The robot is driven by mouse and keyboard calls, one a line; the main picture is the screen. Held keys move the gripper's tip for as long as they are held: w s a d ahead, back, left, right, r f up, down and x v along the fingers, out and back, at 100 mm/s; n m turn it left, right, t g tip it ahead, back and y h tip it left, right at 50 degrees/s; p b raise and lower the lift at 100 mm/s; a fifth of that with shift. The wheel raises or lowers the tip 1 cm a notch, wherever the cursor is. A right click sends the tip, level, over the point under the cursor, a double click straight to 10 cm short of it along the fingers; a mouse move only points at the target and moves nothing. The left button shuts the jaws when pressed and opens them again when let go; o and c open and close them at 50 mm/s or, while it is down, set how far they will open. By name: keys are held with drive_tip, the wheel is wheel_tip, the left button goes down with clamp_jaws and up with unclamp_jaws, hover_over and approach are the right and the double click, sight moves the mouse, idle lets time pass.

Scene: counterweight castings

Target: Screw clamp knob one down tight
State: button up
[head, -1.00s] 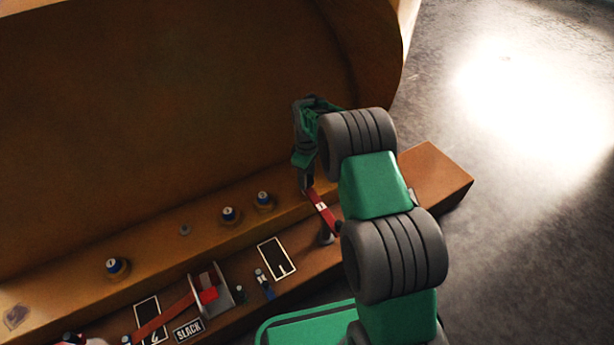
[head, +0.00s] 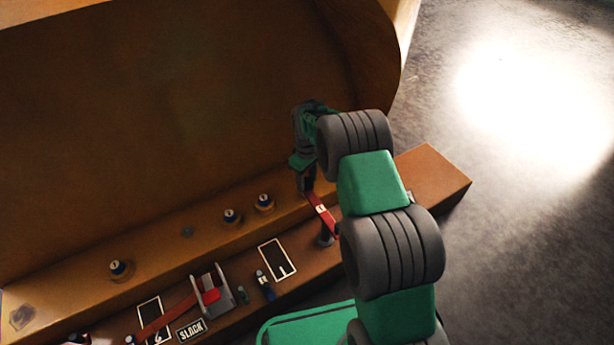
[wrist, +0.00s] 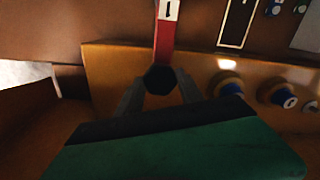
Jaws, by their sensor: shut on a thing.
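Clamp knob one (wrist: 158,79) is a black, many-sided knob at the near end of a red clamp bar (wrist: 165,42) with a white label reading 1. In the wrist view my gripper (wrist: 158,88) has its two grey fingers on either side of the knob, shut on it. In the head view the red bar (head: 320,211) runs from under my gripper (head: 307,186) down to a dark post (head: 325,238). The knob is hidden there by my gripper. I cannot tell how far down the knob is screwed.
Several blue-topped round fittings (head: 231,216) stand along the brown ledge. A second red bar (head: 170,316) in a grey bracket (head: 222,296), a SLACK plate (head: 190,330) and white-outlined black panels (head: 278,258) lie on the lower step. A tall brown wall (head: 180,110) rises behind. Floor is open at right.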

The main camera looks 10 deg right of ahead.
drive_tip(key=m+p, duration=0.2)
drive_tip(key=m, duration=0.2)
drive_tip(key=shift+r+m, duration=0.1)
drive_tip(key=shift+m, duration=0.2)
drive_tip(key=m+p, duration=0.1)
drive_tip(key=m, duration=0.2)
drive_tip(key=shift+m, duration=0.3)
drive_tip(key=m+p, duration=0.1)
drive_tip(key=m, duration=0.3)
drive_tip(key=shift+w+m+p, duration=0.1)
drive_tip(key=shift+m+p, duration=0.2)
drive_tip(key=shift+m, duration=1.9)
drive_tip(key=o, duration=1.1)
drive_tip(key=shift+o, duration=1.4)
